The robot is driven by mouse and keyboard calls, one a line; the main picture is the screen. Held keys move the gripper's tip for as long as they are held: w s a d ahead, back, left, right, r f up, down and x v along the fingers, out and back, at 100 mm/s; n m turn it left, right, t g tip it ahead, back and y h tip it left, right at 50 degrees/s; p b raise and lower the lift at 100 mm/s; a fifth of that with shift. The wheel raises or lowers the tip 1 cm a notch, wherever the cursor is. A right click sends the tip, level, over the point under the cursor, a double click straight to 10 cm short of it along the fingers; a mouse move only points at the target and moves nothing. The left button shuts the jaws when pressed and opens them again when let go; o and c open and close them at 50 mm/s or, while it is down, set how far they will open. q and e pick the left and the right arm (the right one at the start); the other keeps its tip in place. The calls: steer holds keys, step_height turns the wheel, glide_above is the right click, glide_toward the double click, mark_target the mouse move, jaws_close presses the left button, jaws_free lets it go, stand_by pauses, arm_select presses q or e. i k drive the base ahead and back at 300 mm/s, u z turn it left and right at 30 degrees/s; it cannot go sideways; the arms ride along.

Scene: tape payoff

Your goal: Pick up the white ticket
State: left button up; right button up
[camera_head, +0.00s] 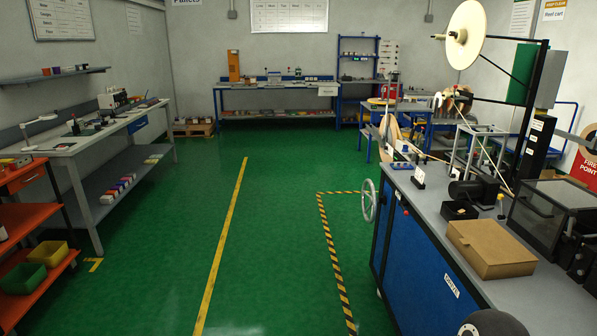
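A small white card (418,174) stands on a dark base near the left edge of the grey bench top (425,203). It is the closest match I see to a white ticket, but it is too small to read and I cannot be sure. Neither of my grippers is in view. A dark rounded part at the bottom right edge may be mine.
The blue-sided bench also carries a cardboard box (491,248), a black open box (459,210), a motor and a tall reel stand with a cream reel (466,34). A handwheel (369,200) sticks out left. The green floor (275,235) is clear.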

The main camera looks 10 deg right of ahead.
mark_target(419, 174)
steer(key=z, duration=0.15)
steer(key=i, duration=1.35)
steer(key=z, duration=0.45)
steer(key=i, duration=1.8)
steer(key=z, duration=0.3)
